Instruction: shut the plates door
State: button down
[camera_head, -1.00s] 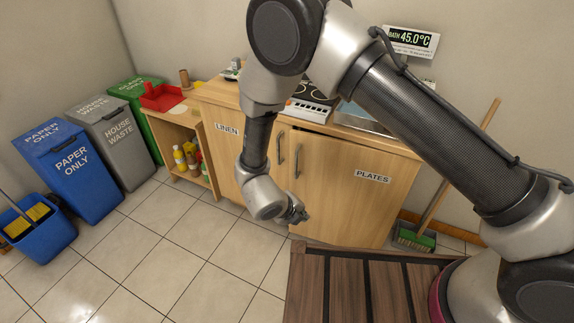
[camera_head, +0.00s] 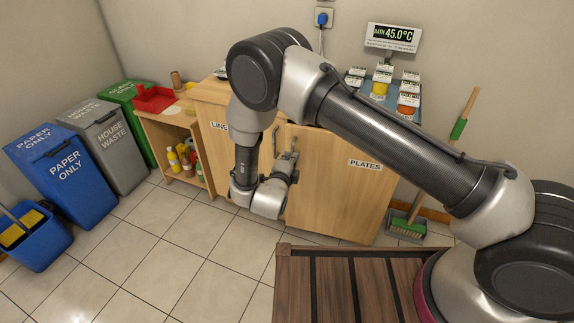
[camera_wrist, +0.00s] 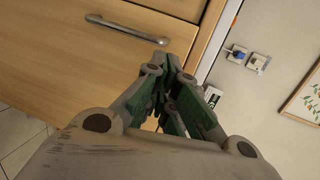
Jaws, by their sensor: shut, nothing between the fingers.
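The plates door (camera_head: 335,185) is a pale wood cabinet panel with a white PLATES label, low in the middle of the head view. My arm hides part of its top, and I cannot tell whether it stands slightly ajar. Its metal bar handle (camera_wrist: 125,30) shows at the upper left of the wrist view. My gripper (camera_head: 291,158) is shut and empty, at the upper part of the door near its handle side. In the wrist view the fingertips (camera_wrist: 165,62) are close to the wood beside the handle; contact is unclear.
The linen door is left of the plates door, mostly behind my arm. An open shelf (camera_head: 185,150) with bottles and several waste bins (camera_head: 62,172) stand left. A broom (camera_head: 440,165) leans at right. A dark slatted wooden surface (camera_head: 345,290) lies in front; tiled floor is free at left.

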send_near(297, 136)
jog(key=shift+w+d+f, duration=0.3)
jog(key=shift+w+f, duration=0.2)
jog(key=shift+f, duration=0.05)
jog(key=shift+w+d+f, duration=0.35)
jog(key=shift+w+f, duration=0.2)
jog(key=x, duration=0.3)
jog(key=r+x, duration=0.1)
jog(key=shift+w+a+f, duration=0.1)
jog(key=shift+w+f, duration=0.05)
jog(key=shift+w, duration=0.4)
jog(key=shift+w+r, duration=0.2)
jog(key=shift+w, duration=0.05)
jog(key=shift+w+r, duration=0.1)
